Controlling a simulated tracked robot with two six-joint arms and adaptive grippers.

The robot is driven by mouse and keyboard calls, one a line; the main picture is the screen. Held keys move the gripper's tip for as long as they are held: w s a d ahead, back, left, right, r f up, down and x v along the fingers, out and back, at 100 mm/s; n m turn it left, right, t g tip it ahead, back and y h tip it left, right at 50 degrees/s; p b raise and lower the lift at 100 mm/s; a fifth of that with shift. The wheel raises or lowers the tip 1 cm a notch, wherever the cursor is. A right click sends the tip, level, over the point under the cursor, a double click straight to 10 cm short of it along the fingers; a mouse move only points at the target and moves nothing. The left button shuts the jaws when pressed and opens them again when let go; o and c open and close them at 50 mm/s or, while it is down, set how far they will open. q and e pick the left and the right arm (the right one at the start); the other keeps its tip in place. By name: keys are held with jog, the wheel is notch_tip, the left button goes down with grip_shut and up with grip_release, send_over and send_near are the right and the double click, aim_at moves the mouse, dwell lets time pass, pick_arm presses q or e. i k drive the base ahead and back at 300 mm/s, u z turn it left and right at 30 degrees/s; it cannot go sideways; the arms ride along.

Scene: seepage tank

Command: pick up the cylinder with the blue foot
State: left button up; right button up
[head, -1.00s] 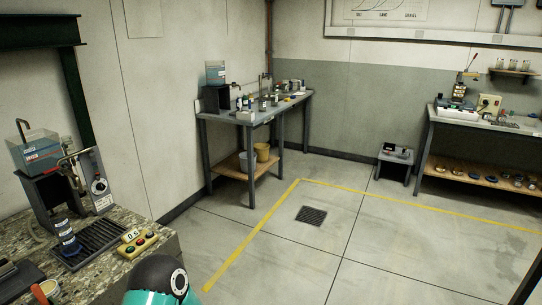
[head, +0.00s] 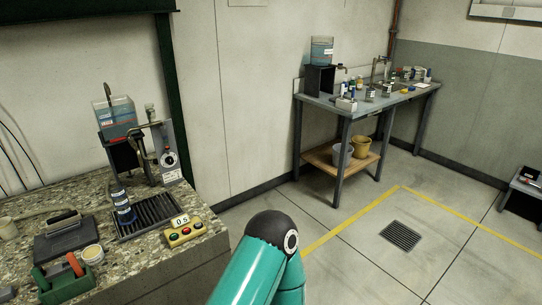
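A dark cylinder with a pale label and a blue lower part (head: 124,206) stands on the speckled stone bench at the left, at the left edge of a black drain grate (head: 153,214). It seems to be the cylinder with the blue foot, though it is small here. Several small bottles and cylinders stand on the far grey table (head: 345,107); their feet are too small to tell. Neither gripper is in view; only a teal link of one of my arms with a black joint shows at the bottom middle, apart from the cylinder.
Behind the grate stands a rig with a water tank (head: 115,118) and a dial plate (head: 170,158). A button box (head: 185,232) sits right of the grate. A dark case (head: 68,236), a small tub (head: 93,255) and a green holder (head: 62,282) lie left. Open floor is at right.

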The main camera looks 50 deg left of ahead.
aim_at(117, 192)
jog(key=u, duration=0.25)
jog(key=i, duration=0.25)
jog(key=u, duration=3.2)
jog(key=k, duration=0.45)
jog(key=u, duration=0.25)
jog(key=i, duration=1.7)
jog(key=z, duration=0.4)
